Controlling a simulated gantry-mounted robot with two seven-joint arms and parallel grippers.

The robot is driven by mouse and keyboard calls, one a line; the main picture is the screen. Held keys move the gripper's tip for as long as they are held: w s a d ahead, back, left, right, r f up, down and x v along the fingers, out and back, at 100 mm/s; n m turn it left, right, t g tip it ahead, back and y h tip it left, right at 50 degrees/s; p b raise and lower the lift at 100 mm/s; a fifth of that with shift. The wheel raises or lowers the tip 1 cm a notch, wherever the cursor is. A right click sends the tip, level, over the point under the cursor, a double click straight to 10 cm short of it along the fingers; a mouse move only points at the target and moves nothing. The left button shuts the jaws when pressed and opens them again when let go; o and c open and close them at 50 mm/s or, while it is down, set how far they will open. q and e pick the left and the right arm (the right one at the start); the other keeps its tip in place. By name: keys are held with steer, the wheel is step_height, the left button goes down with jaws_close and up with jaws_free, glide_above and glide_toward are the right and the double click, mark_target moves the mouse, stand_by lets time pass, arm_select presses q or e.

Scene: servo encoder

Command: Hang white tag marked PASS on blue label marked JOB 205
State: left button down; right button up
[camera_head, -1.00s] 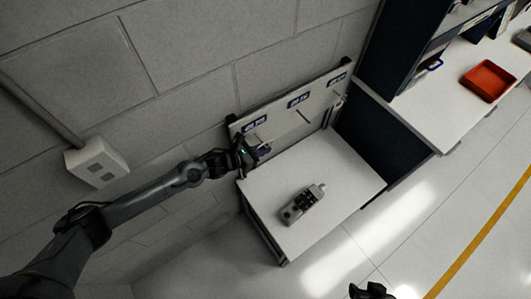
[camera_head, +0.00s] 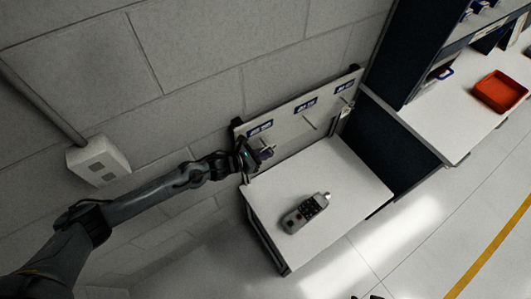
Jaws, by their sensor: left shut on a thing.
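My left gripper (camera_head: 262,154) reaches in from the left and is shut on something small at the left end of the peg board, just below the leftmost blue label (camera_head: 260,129). What it holds is mostly hidden by the fingers, so I cannot tell whether it is the PASS tag or whether it touches a peg. The board also carries a middle blue label (camera_head: 306,105) and a right blue label (camera_head: 345,86), with pegs below them. The label text is too small to read surely. A small white tag (camera_head: 345,111) hangs near the right peg. My right gripper is not clearly visible.
A grey handheld device with dark buttons (camera_head: 306,212) lies on the white table (camera_head: 345,180) below the board. A dark cabinet (camera_head: 390,135) stands to the right. A red tray (camera_head: 500,91) sits on the far bench. A wall box (camera_head: 98,161) is at left.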

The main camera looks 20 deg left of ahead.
arm_select(q)
steer(key=c, duration=1.2)
jaws_free()
